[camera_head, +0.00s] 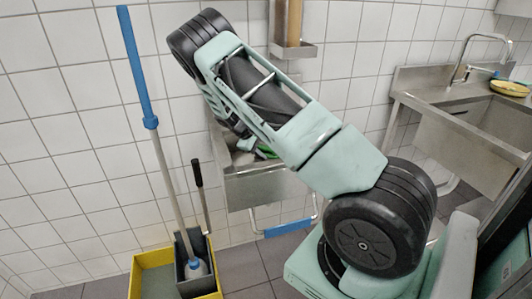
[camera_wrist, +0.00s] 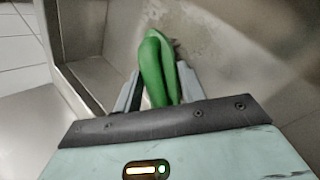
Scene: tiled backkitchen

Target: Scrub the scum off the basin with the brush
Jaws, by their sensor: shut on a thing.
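The green brush (camera_wrist: 153,68) is between the two grey fingers of my gripper (camera_wrist: 160,88) in the wrist view. My gripper is shut on it. Its far end reaches toward the steel wall of the basin (camera_wrist: 235,75); I cannot tell whether it touches. Its bristles are not clearly visible. Blotchy, paler scum (camera_wrist: 205,20) marks the steel beyond the brush. In the head view, the small wall basin (camera_head: 262,187) is partly behind my arm, and a bit of the green brush (camera_head: 266,151) shows inside it. My fingers are hidden there.
A yellow bucket (camera_head: 152,262) with a grey wringer (camera_head: 187,273) and a blue-handled mop (camera_head: 140,75) stands left of the basin. A larger steel sink (camera_head: 468,130) with a tap (camera_head: 466,45) is at right, a yellow sponge-like item (camera_head: 509,88) on its rim.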

